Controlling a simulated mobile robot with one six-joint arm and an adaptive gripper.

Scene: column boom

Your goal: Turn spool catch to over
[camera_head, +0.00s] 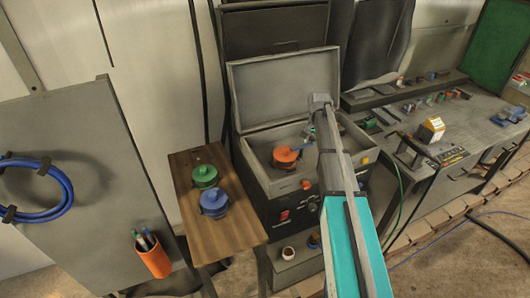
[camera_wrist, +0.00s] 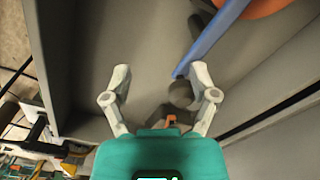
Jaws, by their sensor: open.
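An orange spool (camera_head: 286,155) sits inside an open grey box (camera_head: 262,170). A blue bar (camera_head: 303,147) reaches from the spool toward my arm; I take it for the spool catch. In the wrist view the blue bar (camera_wrist: 212,38) slants down from the orange spool (camera_wrist: 262,6) and ends close to the right fingertip. Whether they touch I cannot tell. A dark round knob (camera_wrist: 180,94) shows beside the right finger.
The box's raised lid (camera_head: 283,88) stands behind it. A wooden side table (camera_head: 215,238) at left carries a green spool (camera_head: 204,176) and a blue spool (camera_head: 214,202). A workbench (camera_head: 470,135) with small parts is at right. The box walls (camera_wrist: 255,105) lie close around my gripper.

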